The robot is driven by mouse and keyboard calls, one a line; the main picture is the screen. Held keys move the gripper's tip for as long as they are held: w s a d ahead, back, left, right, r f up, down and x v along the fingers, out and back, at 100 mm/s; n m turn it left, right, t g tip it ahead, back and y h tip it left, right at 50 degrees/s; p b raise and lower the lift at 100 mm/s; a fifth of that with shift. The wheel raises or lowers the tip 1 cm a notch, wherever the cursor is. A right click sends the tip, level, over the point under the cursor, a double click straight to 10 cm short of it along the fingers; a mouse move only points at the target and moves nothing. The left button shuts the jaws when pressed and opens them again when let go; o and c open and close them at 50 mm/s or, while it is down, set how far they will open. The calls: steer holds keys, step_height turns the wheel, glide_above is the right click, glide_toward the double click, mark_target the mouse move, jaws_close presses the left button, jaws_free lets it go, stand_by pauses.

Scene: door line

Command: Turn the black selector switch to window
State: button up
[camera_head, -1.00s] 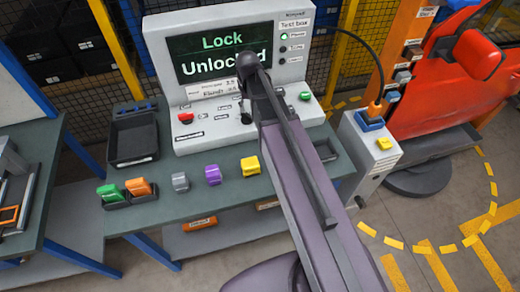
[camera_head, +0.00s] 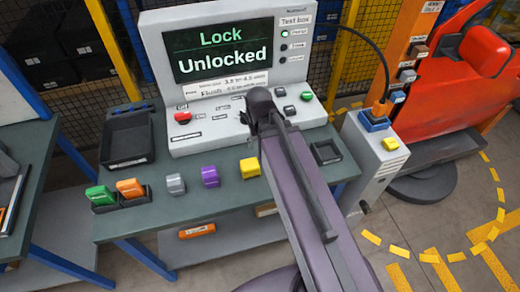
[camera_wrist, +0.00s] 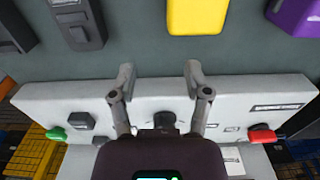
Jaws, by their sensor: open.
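The black selector switch (camera_wrist: 165,122) is a dark knob on the sloped front of the white test box. In the wrist view it lies between the bases of my two fingers, partly covered by my gripper body. In the head view a dark edge of it (camera_head: 244,117) shows just left of my gripper (camera_head: 258,98), and the rest is hidden. My gripper (camera_wrist: 159,78) is open and empty over the panel, fingers spread on either side of the switch. Contact cannot be told, nor can the position it points to. The screen (camera_head: 222,50) reads "Lock Unlocked".
A red button (camera_head: 183,117) and a green button (camera_head: 306,97) flank the panel. A yellow block (camera_head: 250,167), a purple block (camera_head: 210,176) and a grey block (camera_head: 175,183) stand in front. A black tray (camera_head: 127,137) lies left; a grey pedestal (camera_head: 372,160) stands right.

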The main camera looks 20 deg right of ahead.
steer(key=shift+s+f, duration=0.4)
steer(key=shift+s, duration=0.25)
steer(key=o, duration=0.4)
steer(key=shift+o, duration=0.6)
steer(key=shift+w+r, duration=0.2)
steer(key=shift+w, duration=0.05)
step_height(320, 180, up, 10)
steer(key=r+m+p, duration=0.1)
steer(key=m+p, duration=0.9)
steer(key=m, duration=0.1)
glide_above(246, 117)
steer(key=shift+w+d+f+m+p, duration=0.1)
steer(key=shift+w+m+p, duration=0.05)
steer(key=shift+w+m, duration=0.2)
steer(key=shift+w+d+f+m+p, duration=0.1)
steer(key=shift+w+m+p, duration=0.05)
steer(key=shift+w+m, duration=0.15)
steer(key=shift+f, duration=0.1)
step_height(246, 117, down, 14)
steer(key=b, duration=1.3)
steer(key=shift+r+b, duration=0.25)
steer(key=shift+b, duration=0.15)
